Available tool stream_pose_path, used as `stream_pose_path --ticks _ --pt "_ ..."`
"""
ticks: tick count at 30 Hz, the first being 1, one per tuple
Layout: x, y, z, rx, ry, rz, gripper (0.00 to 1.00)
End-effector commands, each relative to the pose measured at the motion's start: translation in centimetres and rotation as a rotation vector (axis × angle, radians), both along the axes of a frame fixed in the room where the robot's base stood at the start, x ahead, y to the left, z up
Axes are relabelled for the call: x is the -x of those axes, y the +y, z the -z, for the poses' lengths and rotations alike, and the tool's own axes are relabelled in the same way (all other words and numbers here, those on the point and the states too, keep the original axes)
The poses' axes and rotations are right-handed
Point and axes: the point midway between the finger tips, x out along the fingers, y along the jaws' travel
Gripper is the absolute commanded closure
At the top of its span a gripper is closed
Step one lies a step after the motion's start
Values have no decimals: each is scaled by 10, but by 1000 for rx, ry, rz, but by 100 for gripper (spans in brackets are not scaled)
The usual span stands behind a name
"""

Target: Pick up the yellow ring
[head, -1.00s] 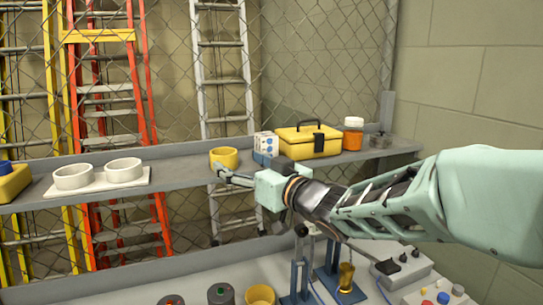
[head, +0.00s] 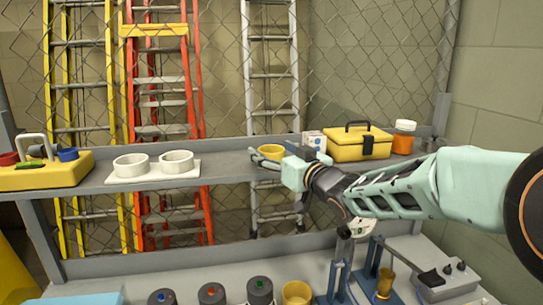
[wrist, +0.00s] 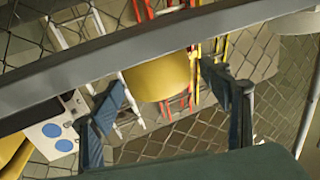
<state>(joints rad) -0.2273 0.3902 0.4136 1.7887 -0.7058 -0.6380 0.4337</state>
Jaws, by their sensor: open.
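The yellow ring (head: 270,150) stands on the grey shelf, to the left of a white and blue box. My gripper (head: 262,160) is in front of it, its fingers overlapping the ring's lower part in the head view. In the wrist view the yellow ring (wrist: 160,78) shows between the two spread dark fingers of my gripper (wrist: 162,80), with a visible gap at the right finger. The gripper is open and empty. I cannot tell whether the left finger touches the ring.
On the shelf (head: 225,176) are a white double-cup holder (head: 152,172), a yellow tray (head: 45,175), the box (head: 314,141), a yellow toolbox (head: 358,143) and an orange jar (head: 403,138). A bench below holds several dark knobs and a yellow cup (head: 296,292). Chain-link fence stands behind.

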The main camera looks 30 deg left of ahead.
Motion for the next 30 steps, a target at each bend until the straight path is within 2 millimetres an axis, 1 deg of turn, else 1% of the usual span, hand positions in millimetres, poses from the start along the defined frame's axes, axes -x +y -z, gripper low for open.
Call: stream_pose_path --ticks 3,4,12,14,23,26,30 --pt "0 0 0 0 0 0 29" --pt "0 0 0 0 0 0 32" --pt "0 -1 0 0 0 0 61" --pt "0 -1 0 0 0 0 67" --pt "0 0 -2 0 0 0 67" --pt "1 1 -6 -1 -1 0 67" --pt "3 4 -18 1 -1 2 67"
